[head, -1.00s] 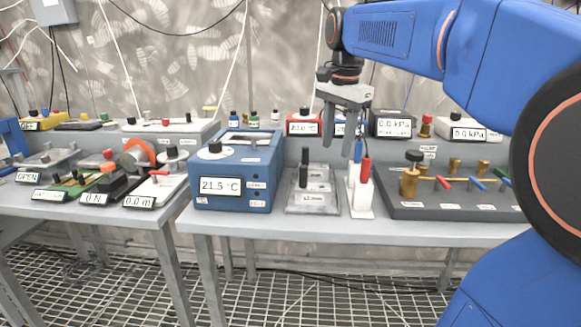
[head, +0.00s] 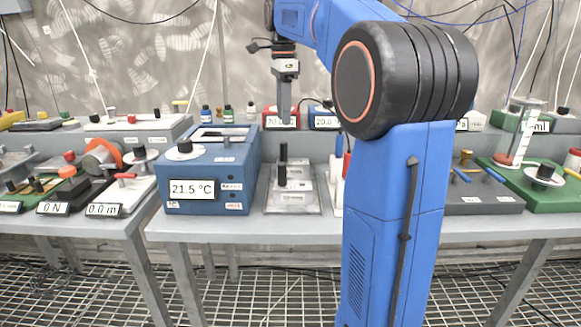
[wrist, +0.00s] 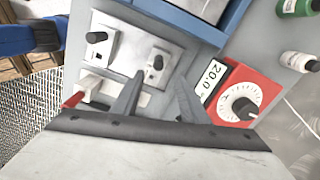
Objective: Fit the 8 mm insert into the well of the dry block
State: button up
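The dry block (head: 210,170) is a blue box reading 21.5 °C, with a pale panel on its sloped top; its blue edge shows at the top of the wrist view (wrist: 175,18). To its right, a grey tray (head: 312,207) carries two pale inserts with upright black handles: a front one (head: 284,178) and a rear one (head: 283,152). Both handles show in the wrist view. Which insert is the 8 mm one I cannot read. My gripper (head: 284,115) hangs above and behind the tray, pointing down. In the wrist view its fingers (wrist: 162,80) are apart with nothing between them.
A red box (head: 280,116) with a dial stands behind, close to the gripper; it also shows in the wrist view (wrist: 245,98). Small bottles (head: 228,113) stand on the rear shelf. A white rack (head: 338,190) with red and blue handles stands right of the tray, partly behind my arm.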

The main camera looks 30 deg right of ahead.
aim_at(284, 142)
notch_tip(284, 142, down, 7)
jog(key=shift+r, duration=0.1)
jog(key=shift+s+f, duration=0.15)
jog(key=shift+f, duration=2.5)
grip_shut()
